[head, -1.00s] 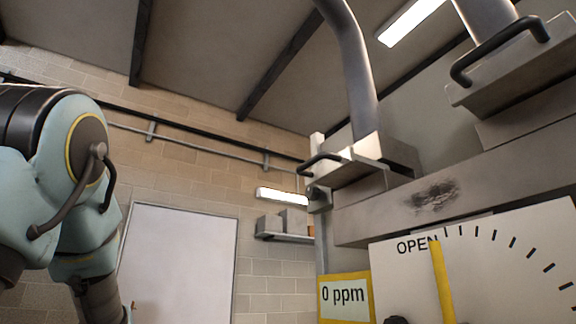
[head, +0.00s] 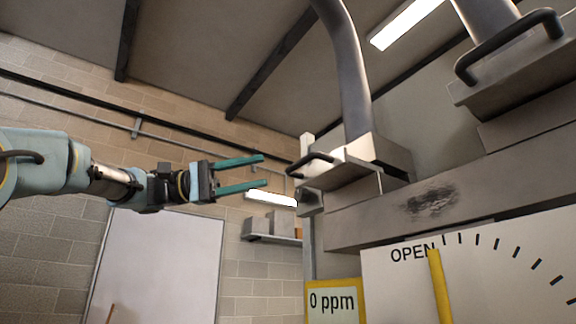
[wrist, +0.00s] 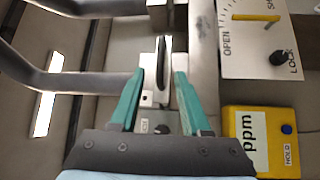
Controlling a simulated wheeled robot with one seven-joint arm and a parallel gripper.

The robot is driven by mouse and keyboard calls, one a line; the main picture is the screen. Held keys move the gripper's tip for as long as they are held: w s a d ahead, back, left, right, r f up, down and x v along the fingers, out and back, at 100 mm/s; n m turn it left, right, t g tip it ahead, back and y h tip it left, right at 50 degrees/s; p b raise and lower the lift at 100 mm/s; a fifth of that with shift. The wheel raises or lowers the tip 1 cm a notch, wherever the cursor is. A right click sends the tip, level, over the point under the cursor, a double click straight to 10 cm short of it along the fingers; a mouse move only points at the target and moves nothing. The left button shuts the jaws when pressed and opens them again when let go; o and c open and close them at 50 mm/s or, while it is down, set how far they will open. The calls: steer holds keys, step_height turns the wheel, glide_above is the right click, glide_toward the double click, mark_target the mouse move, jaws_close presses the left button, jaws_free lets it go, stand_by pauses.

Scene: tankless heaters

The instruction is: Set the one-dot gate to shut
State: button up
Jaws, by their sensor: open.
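A pale gate slide with a black bar handle (head: 308,162) sits at the foot of the nearer grey duct. A second gate with a black handle (head: 510,45) is at the upper right. In the wrist view, the nearer handle (wrist: 162,62) shows ahead between the teal fingers. A yellow pointer (head: 440,285) on the white dial panel (head: 500,285) has its top beside OPEN.
A yellow meter (head: 333,302) reading 0 ppm stands below the nearer gate, left of the dial. A long grey beam (head: 440,200) runs below the gates. A wall shelf (head: 270,238) with boxes and a white door (head: 155,265) are behind. Space around my gripper looks clear.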

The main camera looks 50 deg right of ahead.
mark_target(295, 165)
steer(key=p+x, duration=0.3)
steer(key=x, duration=0.6)
steer(key=shift+s+d, duration=0.1)
steer(key=shift+s, duration=0.15)
jaws_close()
stand_by(1.0)
